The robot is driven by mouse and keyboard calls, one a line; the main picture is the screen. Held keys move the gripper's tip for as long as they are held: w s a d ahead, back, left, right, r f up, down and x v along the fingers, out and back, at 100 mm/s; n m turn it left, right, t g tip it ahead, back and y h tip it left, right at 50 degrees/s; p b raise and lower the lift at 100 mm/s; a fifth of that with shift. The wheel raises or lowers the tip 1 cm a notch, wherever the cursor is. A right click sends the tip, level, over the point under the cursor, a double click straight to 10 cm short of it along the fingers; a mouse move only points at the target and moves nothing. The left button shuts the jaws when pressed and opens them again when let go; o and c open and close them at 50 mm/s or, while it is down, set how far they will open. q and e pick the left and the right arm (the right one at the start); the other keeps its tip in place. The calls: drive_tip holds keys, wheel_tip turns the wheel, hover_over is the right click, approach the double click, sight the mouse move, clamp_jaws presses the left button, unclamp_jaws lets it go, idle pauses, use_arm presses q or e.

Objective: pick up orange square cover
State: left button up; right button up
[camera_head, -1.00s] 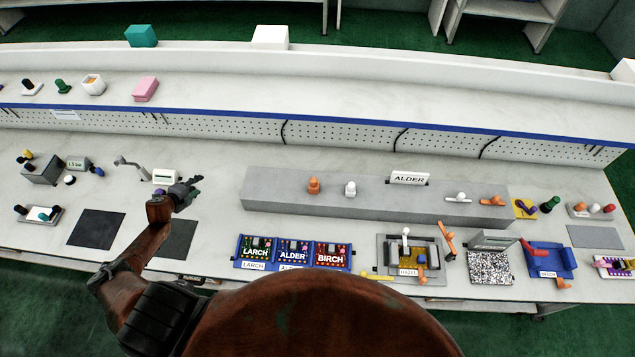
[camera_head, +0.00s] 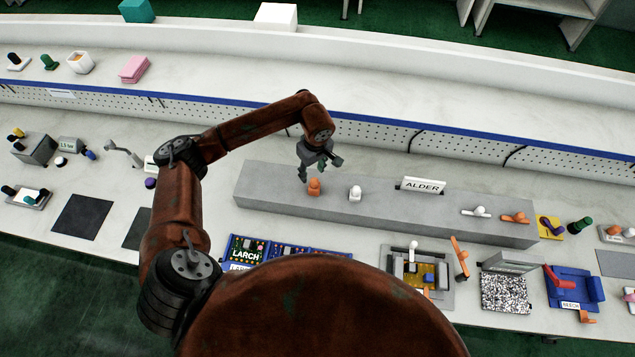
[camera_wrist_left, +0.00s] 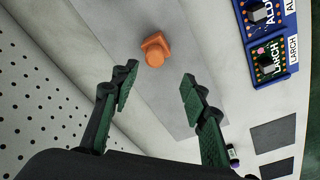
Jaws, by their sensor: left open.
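The orange cover (camera_head: 314,187) stands near the left end of the long grey block (camera_head: 270,188). In the left wrist view the orange cover (camera_wrist_left: 155,48) shows a squarish base with a round knob, beyond and between the fingertips. My left gripper (camera_head: 315,170) hangs just above and behind the cover in the head view. In the wrist view my left gripper (camera_wrist_left: 158,92) is open and empty, its two green-padded fingers apart. Another orange piece (camera_head: 515,218) lies near the block's right end. My right gripper does not show.
A white piece (camera_head: 355,193) stands just right of the cover. The LARCH board (camera_head: 248,250) lies in front. A raised shelf with a blue edge (camera_head: 380,122) runs behind.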

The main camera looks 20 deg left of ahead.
sight(314, 180)
use_arm(q)
drive_tip(key=shift+f, duration=0.3)
drive_tip(key=f+p, duration=0.1)
drive_tip(key=f, duration=0.3)
drive_tip(key=w+f+p, duration=0.1)
drive_tip(key=f, duration=0.1)
drive_tip(key=shift+d+p, duration=0.15)
drive_tip(key=shift+p, duration=0.2)
drive_tip(key=shift+f, duration=0.4)
drive_tip(key=shift+c, duration=1)
clamp_jaws()
